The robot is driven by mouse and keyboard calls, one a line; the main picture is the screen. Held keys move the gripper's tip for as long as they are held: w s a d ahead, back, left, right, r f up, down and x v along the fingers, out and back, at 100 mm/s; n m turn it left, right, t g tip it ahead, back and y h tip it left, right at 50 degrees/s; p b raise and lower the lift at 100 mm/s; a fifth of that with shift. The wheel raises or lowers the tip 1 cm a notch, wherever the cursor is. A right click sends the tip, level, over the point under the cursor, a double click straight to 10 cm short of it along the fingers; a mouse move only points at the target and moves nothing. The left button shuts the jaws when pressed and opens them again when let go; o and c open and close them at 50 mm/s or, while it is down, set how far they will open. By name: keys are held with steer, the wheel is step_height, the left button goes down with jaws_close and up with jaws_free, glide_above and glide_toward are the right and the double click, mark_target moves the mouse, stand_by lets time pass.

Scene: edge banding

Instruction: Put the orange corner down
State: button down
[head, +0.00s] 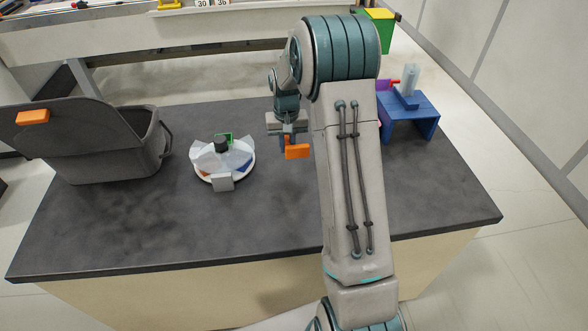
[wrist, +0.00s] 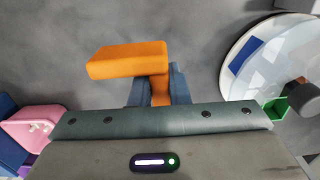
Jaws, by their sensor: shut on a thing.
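The orange corner (head: 297,151) is an L-shaped orange piece held at the end of my gripper (head: 287,138). In the wrist view the orange corner (wrist: 127,60) has one block reaching left beyond the fingers and a short leg between them. My gripper (wrist: 158,90) is shut on that leg, with a dark blue finger on each side. The grey tabletop lies beneath. I cannot tell exactly how high the corner is above it.
A round white tray (head: 201,176) with clear dividers stands left of my gripper. A dark grey bin (head: 110,165) with an orange tag stands at the far left. A blue stand (head: 411,120) is at the right. Bare tabletop (head: 270,225) lies in front.

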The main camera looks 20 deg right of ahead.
glide_above(297, 180)
step_height(297, 180, down, 3)
steer(key=shift+f+p, duration=0.1)
steer(key=shift+p, duration=0.3)
steer(key=shift+f+p, duration=0.4)
steer(key=shift+f, duration=1.6)
steer(key=shift+f, duration=0.1)
steer(key=c, duration=1.4)
jaws_free()
